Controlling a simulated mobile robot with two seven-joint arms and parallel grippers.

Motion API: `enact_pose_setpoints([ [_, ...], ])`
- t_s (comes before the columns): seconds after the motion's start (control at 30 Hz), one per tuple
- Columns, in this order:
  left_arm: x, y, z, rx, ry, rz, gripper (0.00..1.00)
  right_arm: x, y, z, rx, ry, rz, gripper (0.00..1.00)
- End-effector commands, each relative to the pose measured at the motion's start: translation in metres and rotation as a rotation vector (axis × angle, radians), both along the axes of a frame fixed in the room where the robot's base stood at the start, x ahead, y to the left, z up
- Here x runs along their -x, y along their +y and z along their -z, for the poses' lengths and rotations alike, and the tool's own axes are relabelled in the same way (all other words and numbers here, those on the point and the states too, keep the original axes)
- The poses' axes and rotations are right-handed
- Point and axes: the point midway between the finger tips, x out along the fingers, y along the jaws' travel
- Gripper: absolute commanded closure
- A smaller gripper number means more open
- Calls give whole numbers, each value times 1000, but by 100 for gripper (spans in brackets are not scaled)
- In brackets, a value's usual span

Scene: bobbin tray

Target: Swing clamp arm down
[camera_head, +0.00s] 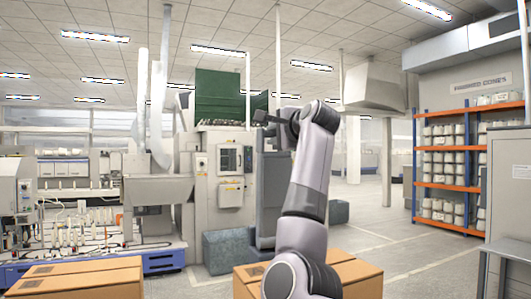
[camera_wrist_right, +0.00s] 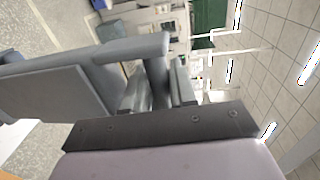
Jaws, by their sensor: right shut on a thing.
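My right arm rises from the bottom middle of the head view. Its dark gripper (camera_head: 266,117) is raised at the top of a tall grey upright part in front of the machine. In the right wrist view, my right gripper (camera_wrist_right: 158,88) is shut on a grey piece that joins a grey bar, which I take to be the clamp arm (camera_wrist_right: 120,50). The bar runs left from the fingers, above a wide grey panel (camera_wrist_right: 50,92). In the head view the gripped part is too small to make out. My left gripper is not in view.
A textile machine with a control cabinet (camera_head: 230,170) stands behind. Cardboard boxes (camera_head: 85,280) are at the lower left and more lie around my arm's base. An orange-and-blue shelf (camera_head: 452,184) with white cones is at the right. The floor (camera_head: 380,225) right of my arm is clear.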

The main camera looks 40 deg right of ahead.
Motion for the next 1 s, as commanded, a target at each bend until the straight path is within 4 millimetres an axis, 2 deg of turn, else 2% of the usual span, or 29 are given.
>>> enact_pose_setpoints([
  [0.03,0,0,6,0,0,0,100,-3,1,17,-10,35,-6,100],
  [0.6,0,0,30,2,3,0,100,30,11,18,-10,36,-6,100],
  [1.0,-2,-5,36,15,5,1,100,52,19,18,-11,35,-7,100],
])
